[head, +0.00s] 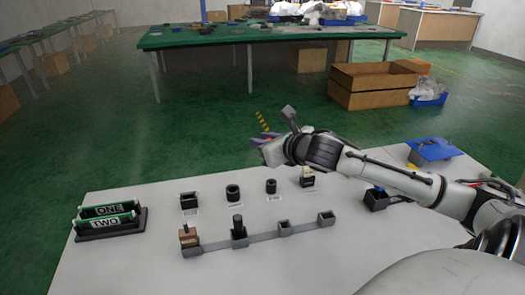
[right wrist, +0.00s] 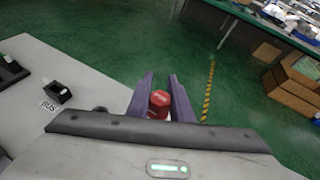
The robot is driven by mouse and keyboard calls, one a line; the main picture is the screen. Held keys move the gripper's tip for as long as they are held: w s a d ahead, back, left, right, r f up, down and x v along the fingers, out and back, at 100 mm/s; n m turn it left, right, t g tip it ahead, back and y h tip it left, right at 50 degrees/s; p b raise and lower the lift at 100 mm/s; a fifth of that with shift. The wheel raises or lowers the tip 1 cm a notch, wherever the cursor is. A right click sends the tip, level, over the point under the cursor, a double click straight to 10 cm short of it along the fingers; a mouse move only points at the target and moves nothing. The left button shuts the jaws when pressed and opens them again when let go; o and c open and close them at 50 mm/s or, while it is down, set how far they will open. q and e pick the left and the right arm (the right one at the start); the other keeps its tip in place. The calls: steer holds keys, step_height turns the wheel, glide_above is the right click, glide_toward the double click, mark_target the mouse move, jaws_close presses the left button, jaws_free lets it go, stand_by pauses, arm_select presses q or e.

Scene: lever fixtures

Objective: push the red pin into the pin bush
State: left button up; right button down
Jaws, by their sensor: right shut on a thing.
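My right gripper (head: 264,141) is held above the far edge of the white table, with its purple fingers pointing left in the head view. In the right wrist view the fingers (right wrist: 160,96) are closed on the sides of a red pin (right wrist: 159,102), whose rounded top shows between them. The pin cannot be made out in the head view. Two black round pieces, a wider one (head: 233,191) and a narrower one (head: 271,186), stand on the table near labels. I cannot tell which is the pin bush. My left gripper is not in view.
A black square holder (head: 189,201) and a holder with a pale piece (head: 307,178) share that row. In front, a grey bar joins several sockets, one with a brown block (head: 188,237). A ONE/TWO rack (head: 110,221) stands left.

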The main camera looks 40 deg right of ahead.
arm_select(q)
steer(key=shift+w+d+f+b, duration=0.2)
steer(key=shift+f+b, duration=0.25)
steer(key=shift+b, duration=0.3)
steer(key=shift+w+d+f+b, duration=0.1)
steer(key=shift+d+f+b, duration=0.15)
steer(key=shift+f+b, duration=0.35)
arm_select(e)
steer(key=shift+s+f+n+t+y, duration=0.1)
steer(key=shift+f+n+t+y, duration=0.15)
steer(key=shift+f+y, duration=0.75)
steer(key=shift+s+f+n+t+y, duration=0.1)
steer(key=shift+f+n+t+y, duration=0.3)
steer(key=shift+f, duration=1)
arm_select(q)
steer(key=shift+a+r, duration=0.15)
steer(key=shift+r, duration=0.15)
arm_select(e)
steer(key=shift+g, duration=0.25)
arm_select(q)
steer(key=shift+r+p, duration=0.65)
steer(key=shift+p, duration=0.1)
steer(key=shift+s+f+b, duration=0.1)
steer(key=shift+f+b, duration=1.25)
steer(key=shift+b, duration=0.05)
arm_select(e)
steer(key=shift+f, duration=2.2)
steer(key=c, duration=1.5)
jaws_free()
